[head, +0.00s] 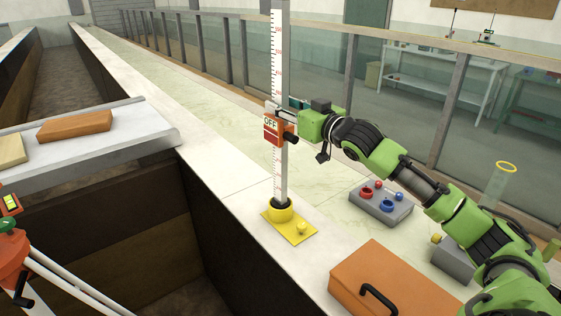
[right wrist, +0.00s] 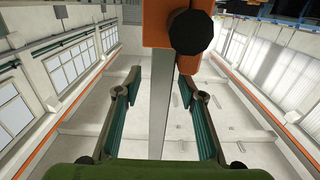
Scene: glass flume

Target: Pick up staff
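The staff (head: 279,60) is a tall white rod with red and dark graduations. It stands upright in a yellow base (head: 289,228) with a black collar on the pale ledge. An orange slider marked OFF (head: 274,131), with a black knob, sits on the staff. My right gripper (head: 285,107) is at the staff, level with the slider's top. In the right wrist view, its fingers (right wrist: 160,82) are apart, with the staff (right wrist: 161,110) showing between them and gaps on both sides. Whether the staff lies fully between the fingertips is hard to tell. My left gripper is out of view.
A grey box with red and blue knobs (head: 381,204) and an orange case (head: 392,283) sit on the ledge, right of the base. A glass wall (head: 320,75) runs behind. A deep channel lies left; a grey tray (head: 110,150) holding bricks spans it.

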